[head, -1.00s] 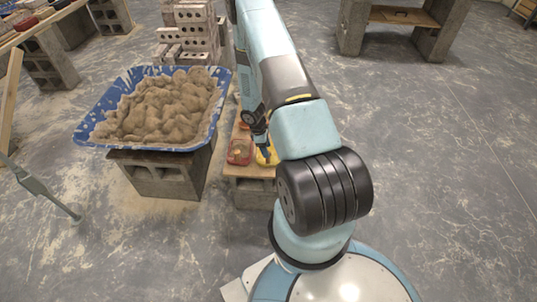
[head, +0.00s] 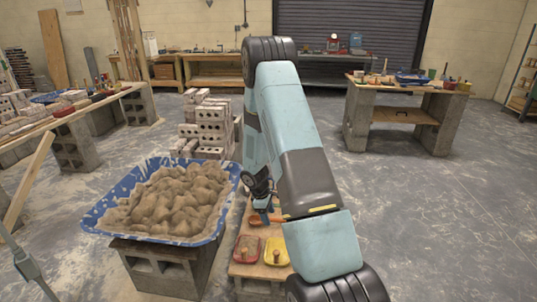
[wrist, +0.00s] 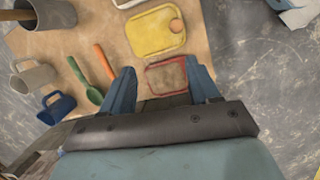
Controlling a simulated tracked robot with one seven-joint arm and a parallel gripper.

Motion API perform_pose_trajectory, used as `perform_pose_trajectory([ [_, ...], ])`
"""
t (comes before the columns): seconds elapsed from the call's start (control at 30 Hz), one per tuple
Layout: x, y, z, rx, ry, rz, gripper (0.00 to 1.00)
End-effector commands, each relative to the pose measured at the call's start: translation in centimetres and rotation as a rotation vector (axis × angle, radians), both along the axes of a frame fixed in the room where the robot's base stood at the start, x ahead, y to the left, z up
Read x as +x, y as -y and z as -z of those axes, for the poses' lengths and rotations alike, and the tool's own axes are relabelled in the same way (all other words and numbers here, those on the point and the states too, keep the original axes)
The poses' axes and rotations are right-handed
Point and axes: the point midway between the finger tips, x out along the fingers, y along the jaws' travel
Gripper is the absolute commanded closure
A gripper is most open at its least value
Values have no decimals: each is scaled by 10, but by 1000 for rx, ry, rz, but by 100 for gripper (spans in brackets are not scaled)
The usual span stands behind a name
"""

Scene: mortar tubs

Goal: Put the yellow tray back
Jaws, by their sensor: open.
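The yellow tray (head: 284,246) lies flat on a low wooden board beside the red tray (head: 246,240), to its right in the head view. In the wrist view the yellow tray (wrist: 152,33) is a rounded rectangle with a small tan round part near one corner, beyond my fingertips. The red tray (wrist: 167,76) shows between my fingers there. My gripper (wrist: 160,67) is open, with nothing held between its blue fingers. In the head view my gripper (head: 263,207) is over the far part of the board, apart from the yellow tray; my arm hides part of the board.
The wrist view shows a green spoon (wrist: 92,92), an orange handle (wrist: 103,62), a blue mug (wrist: 57,108) and grey mugs (wrist: 35,75) on the board (wrist: 90,25). A blue tub (head: 112,205) of mortar stands left of the board. A workbench (head: 410,88) stands back right; open floor lies between.

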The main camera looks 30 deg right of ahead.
Motion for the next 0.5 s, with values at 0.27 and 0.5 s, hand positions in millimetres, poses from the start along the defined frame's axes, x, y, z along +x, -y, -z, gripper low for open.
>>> perform_pose_trajectory([
  [0.27, 3, -14, -110, -25, 112, 122, 39],
  [0.5, -13, -30, -194, -24, 201, 227, 39],
])
